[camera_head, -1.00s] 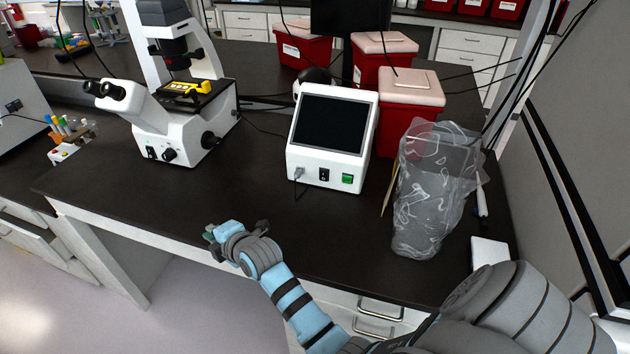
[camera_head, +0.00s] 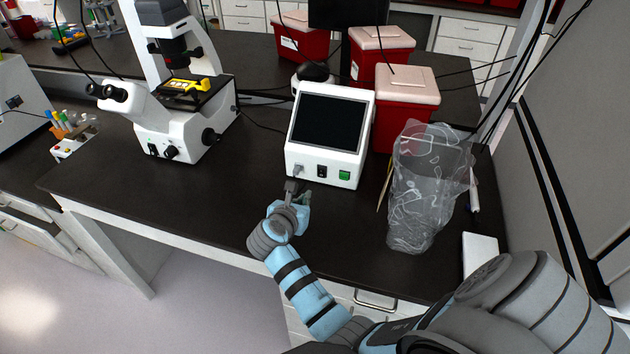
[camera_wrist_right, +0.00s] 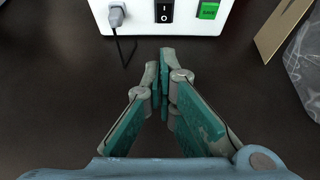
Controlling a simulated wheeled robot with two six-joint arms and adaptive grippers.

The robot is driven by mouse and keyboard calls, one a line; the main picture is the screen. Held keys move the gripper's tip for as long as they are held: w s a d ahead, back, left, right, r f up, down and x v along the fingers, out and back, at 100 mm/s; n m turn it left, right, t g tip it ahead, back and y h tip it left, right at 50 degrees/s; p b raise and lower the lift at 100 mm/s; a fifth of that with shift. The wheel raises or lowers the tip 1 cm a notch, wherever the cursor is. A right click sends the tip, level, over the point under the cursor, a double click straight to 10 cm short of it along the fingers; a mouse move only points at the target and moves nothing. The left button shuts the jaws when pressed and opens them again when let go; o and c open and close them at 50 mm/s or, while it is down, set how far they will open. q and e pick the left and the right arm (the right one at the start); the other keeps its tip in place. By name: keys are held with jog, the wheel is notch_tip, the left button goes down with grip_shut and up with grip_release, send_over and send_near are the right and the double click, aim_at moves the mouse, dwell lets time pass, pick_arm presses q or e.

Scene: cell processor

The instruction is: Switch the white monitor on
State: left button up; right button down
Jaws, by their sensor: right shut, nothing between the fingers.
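The white monitor (camera_head: 325,135) stands on the black bench with a dark screen. Its front panel has a plugged-in cable at the left, a black rocker switch (camera_head: 321,171) in the middle and a green button (camera_head: 344,175) at the right. The right wrist view shows the black switch (camera_wrist_right: 164,11) with its white marks, and the green button (camera_wrist_right: 208,10). My right gripper (camera_head: 290,187) is just in front of the monitor's lower front, apart from it. In the right wrist view its fingertips (camera_wrist_right: 164,58) are together and empty, below the switch. My left gripper is not in view.
A microscope (camera_head: 170,125) stands left of the monitor. Red bins (camera_head: 405,110) with pale lids stand behind and right. A clear plastic bag (camera_head: 425,190) and a brown flat piece (camera_wrist_right: 282,30) lie to the right. The bench in front of the microscope is clear.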

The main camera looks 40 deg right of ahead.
aim_at(319, 176)
jog(key=b+x, duration=0.1)
jog(key=x, duration=0.6)
jog(key=shift+w+d+f, duration=0.15)
jog(key=shift+d+f, duration=0.05)
jog(key=shift+d, duration=0.1)
jog(key=shift+w+d+r, duration=0.25)
jog(key=shift+w+d, duration=0.1)
jog(key=shift+d, duration=0.15)
jog(key=shift+w+d+r, duration=0.25)
jog(key=shift+w+d, duration=0.1)
jog(key=shift+d, duration=0.1)
jog(key=shift+w+d+r, duration=0.15)
jog(key=shift+w+d, duration=0.05)
jog(key=shift+d, duration=0.15)
jog(key=shift+w, duration=0.1)
